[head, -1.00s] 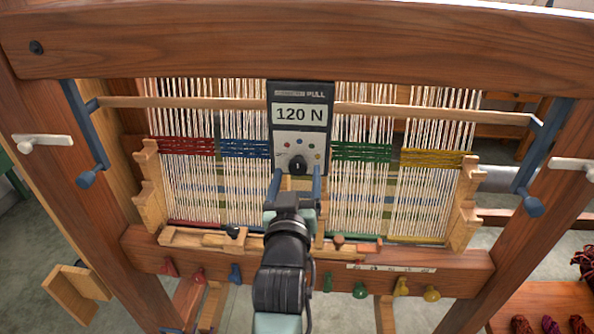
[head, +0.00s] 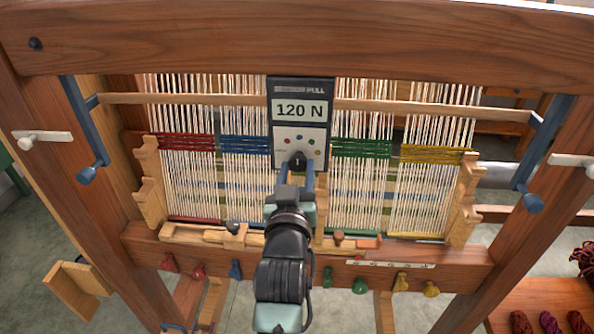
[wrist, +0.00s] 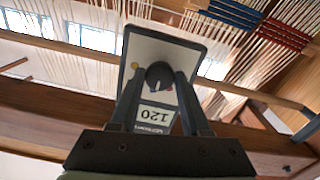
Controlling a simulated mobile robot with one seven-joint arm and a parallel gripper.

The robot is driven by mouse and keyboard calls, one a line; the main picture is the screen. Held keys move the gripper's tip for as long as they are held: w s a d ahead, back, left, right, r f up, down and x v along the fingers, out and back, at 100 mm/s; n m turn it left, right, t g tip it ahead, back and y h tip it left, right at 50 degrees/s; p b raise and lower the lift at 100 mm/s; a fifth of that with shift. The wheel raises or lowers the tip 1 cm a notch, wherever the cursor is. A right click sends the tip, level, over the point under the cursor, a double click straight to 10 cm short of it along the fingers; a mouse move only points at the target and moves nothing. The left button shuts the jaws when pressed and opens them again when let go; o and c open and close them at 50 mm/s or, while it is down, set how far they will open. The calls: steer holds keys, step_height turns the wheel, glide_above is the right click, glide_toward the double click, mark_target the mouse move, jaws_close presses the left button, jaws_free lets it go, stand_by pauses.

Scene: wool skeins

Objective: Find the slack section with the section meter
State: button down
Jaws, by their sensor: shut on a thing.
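The section meter (head: 302,97) is a dark box with a pale lower face, a black knob (head: 297,160) and a display reading 120 N. It stands in front of the middle of the warp and also shows upside down in the wrist view (wrist: 165,48). My gripper (head: 297,172) is shut on the knob, one finger on each side in the wrist view (wrist: 159,78). The warp has a red-banded section (head: 188,180), a blue-banded section (head: 245,185), a green-banded section (head: 358,190) and a yellow-banded section (head: 425,190). The meter and my arm hide the strip between blue and green.
The wooden loom frame (head: 300,45) surrounds the warp, with a thin crossbar (head: 190,100) in front. Blue cranks stand at the left (head: 85,120) and right (head: 545,150). Several coloured pegs line the lower beam (head: 450,258). Wool skeins (head: 550,325) lie at lower right.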

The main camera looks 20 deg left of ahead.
steer(key=m+b, duration=0.1)
steer(key=m, duration=0.1)
steer(key=shift+f+m+b, duration=0.15)
steer(key=shift+m+b, duration=0.25)
steer(key=m+b, duration=0.2)
steer(key=m, duration=0.2)
steer(key=shift+m, duration=0.4)
stand_by(0.4)
steer(key=shift+c, duration=1.8)
jaws_free()
steer(key=shift+s, duration=0.1)
